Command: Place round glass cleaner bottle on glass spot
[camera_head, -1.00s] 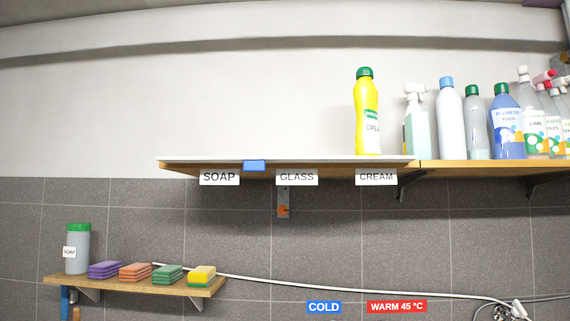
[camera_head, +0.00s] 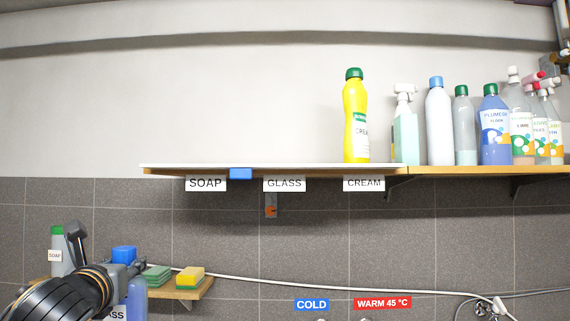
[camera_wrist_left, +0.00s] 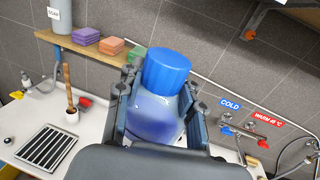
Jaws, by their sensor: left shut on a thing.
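The round glass cleaner bottle, blue with a blue cap (camera_head: 124,254), is held upright in my left gripper (camera_head: 128,271) at the lower left of the head view. In the left wrist view the bottle (camera_wrist_left: 154,115) sits between both fingers of the left gripper (camera_wrist_left: 155,105), which is shut on it. Part of its label shows in the head view, mostly hidden by the gripper. The glass spot is on the upper shelf (camera_head: 215,166), above the GLASS label (camera_head: 284,184); that stretch is bare. The bottle is below and left of it. My right gripper is out of view.
A yellow cream bottle (camera_head: 356,120) stands above the CREAM label, with several other bottles to its right. A blue piece (camera_head: 241,174) is on the shelf edge beside the SOAP label (camera_head: 206,183). The lower shelf (camera_head: 190,292) holds a soap bottle (camera_head: 57,252) and sponges.

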